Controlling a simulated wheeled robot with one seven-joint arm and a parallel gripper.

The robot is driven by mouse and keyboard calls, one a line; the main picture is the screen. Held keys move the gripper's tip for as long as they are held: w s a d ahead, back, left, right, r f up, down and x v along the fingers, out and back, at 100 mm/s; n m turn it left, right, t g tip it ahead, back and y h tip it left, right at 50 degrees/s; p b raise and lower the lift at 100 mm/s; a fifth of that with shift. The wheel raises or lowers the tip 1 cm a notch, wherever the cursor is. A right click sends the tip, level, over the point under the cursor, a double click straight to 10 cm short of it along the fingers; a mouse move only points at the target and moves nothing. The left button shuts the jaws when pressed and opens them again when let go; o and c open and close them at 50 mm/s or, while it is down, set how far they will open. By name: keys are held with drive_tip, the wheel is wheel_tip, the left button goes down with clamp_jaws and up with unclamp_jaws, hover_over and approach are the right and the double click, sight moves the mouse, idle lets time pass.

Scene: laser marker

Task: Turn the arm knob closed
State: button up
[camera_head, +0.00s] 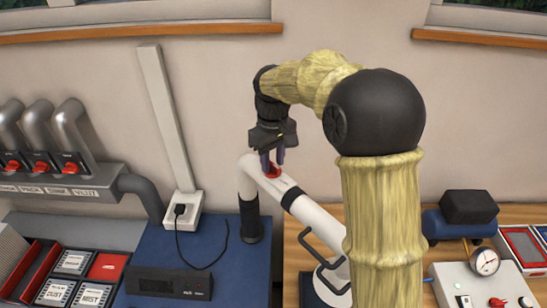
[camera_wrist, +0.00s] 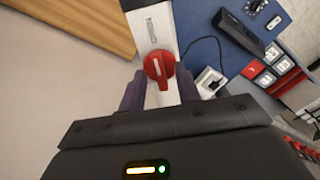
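The arm knob is a red round knob with a raised grip, on the white extraction arm (camera_head: 322,222). It shows in the head view (camera_head: 273,171) just below my fingertips, and in the wrist view (camera_wrist: 159,67) near the top middle, with a white label beside it. My gripper (camera_head: 272,158) points down over the knob. In the wrist view my gripper (camera_wrist: 160,88) has its two dark fingers apart, one to each side below the knob, with nothing held. I cannot tell whether the fingertips touch the knob.
A row of grey pipes with red knobs (camera_head: 40,165) is on the left wall. A blue cabinet (camera_head: 200,250) holds a black box (camera_head: 168,284). A socket with a cable (camera_head: 182,209) stands behind. A gauge box (camera_head: 485,262) and a blue compressor (camera_head: 460,225) stand at right.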

clamp_jaws()
drive_tip(key=shift+m, duration=0.3)
drive_tip(key=m+p, duration=0.1)
drive_tip(key=m, duration=0.2)
drive_tip(key=shift+m, duration=0.4)
drive_tip(key=m+p, duration=0.1)
drive_tip(key=m, duration=0.3)
drive_tip(key=shift+m, duration=0.3)
drive_tip(key=m+p, duration=0.1)
drive_tip(key=m, duration=0.3)
drive_tip(key=shift+m, duration=0.3)
drive_tip(key=shift+w+m+p, duration=0.1)
drive_tip(key=shift+m+p, duration=0.45)
drive_tip(key=shift+m, duration=1.65)
